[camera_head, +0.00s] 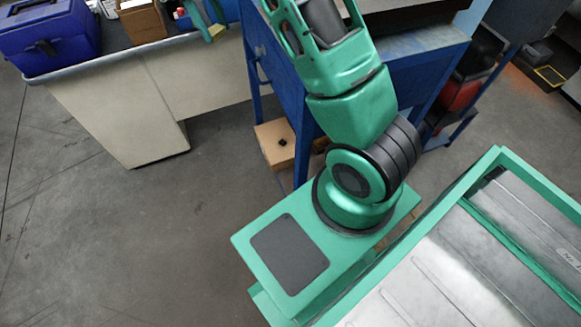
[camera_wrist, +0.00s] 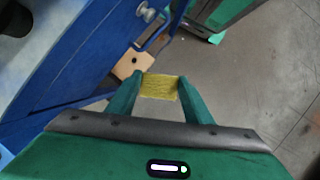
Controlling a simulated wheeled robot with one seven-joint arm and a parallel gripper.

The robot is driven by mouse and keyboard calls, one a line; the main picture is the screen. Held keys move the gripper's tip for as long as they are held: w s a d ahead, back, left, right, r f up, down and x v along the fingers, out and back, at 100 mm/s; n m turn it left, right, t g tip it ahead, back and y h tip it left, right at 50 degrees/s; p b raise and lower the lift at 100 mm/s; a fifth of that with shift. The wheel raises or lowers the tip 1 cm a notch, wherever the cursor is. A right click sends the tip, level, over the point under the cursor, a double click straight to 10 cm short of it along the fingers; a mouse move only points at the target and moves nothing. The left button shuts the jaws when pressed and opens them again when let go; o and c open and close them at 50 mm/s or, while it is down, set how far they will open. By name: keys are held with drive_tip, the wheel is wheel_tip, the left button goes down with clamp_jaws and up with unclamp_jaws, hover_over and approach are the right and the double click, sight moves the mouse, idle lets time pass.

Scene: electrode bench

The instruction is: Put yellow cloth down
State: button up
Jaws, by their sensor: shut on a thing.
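The yellow cloth (camera_wrist: 160,87) is in the wrist view, held between the two fingertips of my gripper (camera_wrist: 159,85). It looks like a small, flat-faced yellow piece with a rough texture. My gripper is shut on it, with a green finger at each side. The cloth is in the air, with the grey floor and a brown box behind it in the picture. In the head view the cloth and my fingertips are out of sight; only my green arm shows, reaching up past the top edge.
A blue bench (camera_head: 398,62) stands behind my arm, with a cardboard box (camera_head: 274,146) on the floor beneath it. A pale table (camera_head: 115,105) at the upper left carries a blue toolbox (camera_head: 50,39) and a brown box (camera_head: 142,22). The floor at left is clear.

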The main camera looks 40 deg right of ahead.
drive_tip(key=shift+f, duration=0.1)
drive_tip(key=s+a+f+n+t+h, duration=0.1)
drive_tip(key=s+f+n, duration=0.15)
drive_tip(key=f, duration=1.15)
drive_tip(key=s+a+f+n, duration=0.1)
drive_tip(key=s+f+n, duration=0.15)
drive_tip(key=f, duration=1.25)
drive_tip(key=s+a+f+n+t+h, duration=0.1)
drive_tip(key=s+a+f+n, duration=0.15)
drive_tip(key=f, duration=1.15)
drive_tip(key=s+d+f+n+t+h, duration=0.1)
drive_tip(key=s+d+f+n, duration=0.1)
drive_tip(key=s+f, duration=0.55)
drive_tip(key=s+d+f+n, duration=0.25)
drive_tip(key=s+f, duration=0.35)
drive_tip(key=f, duration=0.3)
hover_over(291, 178)
drive_tip(key=shift+m, duration=0.3)
wheel_tip(291, 178, down, 7)
drive_tip(key=shift+s+a+r, duration=0.1)
drive_tip(key=shift+a+r, duration=0.05)
drive_tip(key=shift+r, duration=0.05)
drive_tip(key=shift+f, duration=2.05)
drive_tip(key=shift+f, duration=0.1)
